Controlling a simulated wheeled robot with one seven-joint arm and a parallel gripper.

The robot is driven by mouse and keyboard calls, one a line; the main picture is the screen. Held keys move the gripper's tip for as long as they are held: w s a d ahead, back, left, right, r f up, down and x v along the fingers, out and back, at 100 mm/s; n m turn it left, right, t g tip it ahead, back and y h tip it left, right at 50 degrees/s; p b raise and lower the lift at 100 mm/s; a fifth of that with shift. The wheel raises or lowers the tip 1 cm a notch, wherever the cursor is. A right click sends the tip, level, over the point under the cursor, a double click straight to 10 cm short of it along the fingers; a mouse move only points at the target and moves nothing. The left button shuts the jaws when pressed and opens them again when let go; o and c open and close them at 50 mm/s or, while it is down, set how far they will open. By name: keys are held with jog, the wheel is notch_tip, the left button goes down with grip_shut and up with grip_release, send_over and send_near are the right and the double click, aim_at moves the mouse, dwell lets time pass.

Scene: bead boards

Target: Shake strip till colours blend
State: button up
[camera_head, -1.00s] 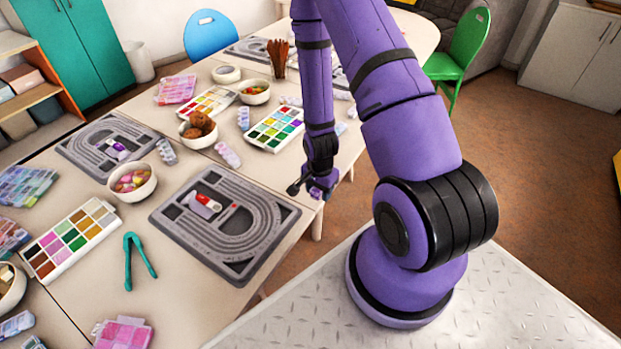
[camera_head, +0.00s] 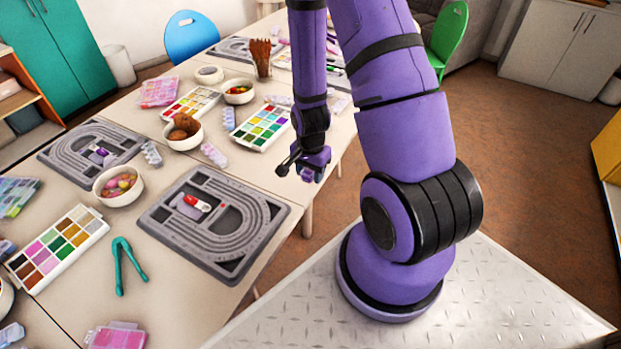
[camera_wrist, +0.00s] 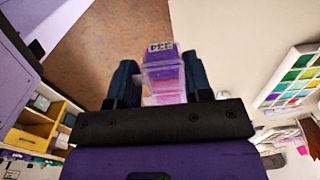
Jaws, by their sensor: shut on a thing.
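My gripper (camera_head: 314,172) hangs beside the table's right edge in the head view, over the brown floor. In the wrist view its two dark fingers (camera_wrist: 162,82) are shut on a small clear strip (camera_wrist: 163,72). The strip has a purple end with a printed number, too small to read surely, and paler pink-purple sections towards the gripper. The fingers hide part of its sides. In the head view the strip is too small and too covered to make out clearly.
A grey bead board (camera_head: 270,222) with a red-and-white tool on it lies near the table edge. Paint-like colour trays (camera_head: 262,126), bowls (camera_head: 118,186), green tongs (camera_head: 122,264) and other strips (camera_head: 215,155) crowd the table. The floor right of the gripper is clear.

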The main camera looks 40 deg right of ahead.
jog(key=shift+r, duration=0.1)
jog(key=shift+r, duration=2.65)
jog(key=shift+f, duration=2.75)
jog(key=shift+r, duration=0.1)
